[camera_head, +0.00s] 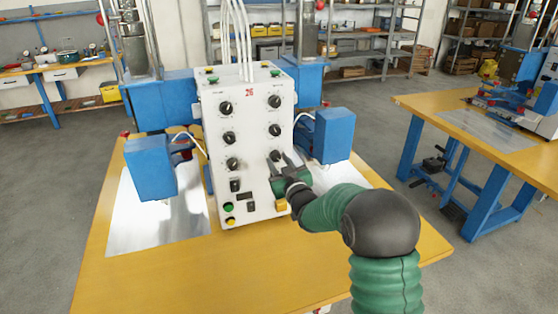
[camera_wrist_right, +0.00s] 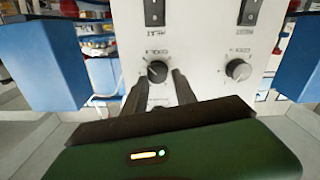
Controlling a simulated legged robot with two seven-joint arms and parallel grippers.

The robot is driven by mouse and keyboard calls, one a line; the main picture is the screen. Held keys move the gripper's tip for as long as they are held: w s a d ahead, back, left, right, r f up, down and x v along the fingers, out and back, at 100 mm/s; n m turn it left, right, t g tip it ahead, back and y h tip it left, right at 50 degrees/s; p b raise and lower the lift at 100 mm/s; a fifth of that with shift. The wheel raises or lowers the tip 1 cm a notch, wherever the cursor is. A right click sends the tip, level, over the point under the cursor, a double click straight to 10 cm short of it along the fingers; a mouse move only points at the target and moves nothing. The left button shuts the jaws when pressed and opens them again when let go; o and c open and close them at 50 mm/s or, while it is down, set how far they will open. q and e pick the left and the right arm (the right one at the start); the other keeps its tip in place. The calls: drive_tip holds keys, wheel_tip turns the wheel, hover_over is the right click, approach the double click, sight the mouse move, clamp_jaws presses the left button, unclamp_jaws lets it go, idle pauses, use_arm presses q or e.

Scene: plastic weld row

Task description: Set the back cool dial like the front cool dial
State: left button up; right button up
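A white control box (camera_head: 251,174) carries two columns of round black dials. The bottom row holds a left dial (camera_head: 232,164) and a right dial (camera_head: 275,155). Their labels are too small to read surely, so I cannot tell which is front or back cool. My right gripper (camera_head: 278,161) is at the bottom right dial, fingers open. In the right wrist view, which looks upside down, that dial (camera_wrist_right: 157,71) sits between the fingertips (camera_wrist_right: 160,77), with no clear contact. The other bottom dial (camera_wrist_right: 238,69) stands free beside it. My left gripper is not in view.
Upper dials (camera_head: 275,101) sit above on the same face. A rocker switch (camera_head: 235,185) and green button (camera_head: 229,207) lie below. Blue machine heads (camera_head: 333,135) flank the box over metal plates (camera_head: 160,215). The yellow table (camera_head: 170,285) is clear in front.

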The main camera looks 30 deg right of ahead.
drive_tip(key=shift+w+d+r, duration=0.1)
drive_tip(key=shift+d+r, duration=0.05)
drive_tip(key=shift+r, duration=0.2)
drive_tip(key=c, duration=0.6)
drive_tip(key=shift+d, duration=0.15)
clamp_jaws()
drive_tip(key=shift+c, duration=2.3)
unclamp_jaws()
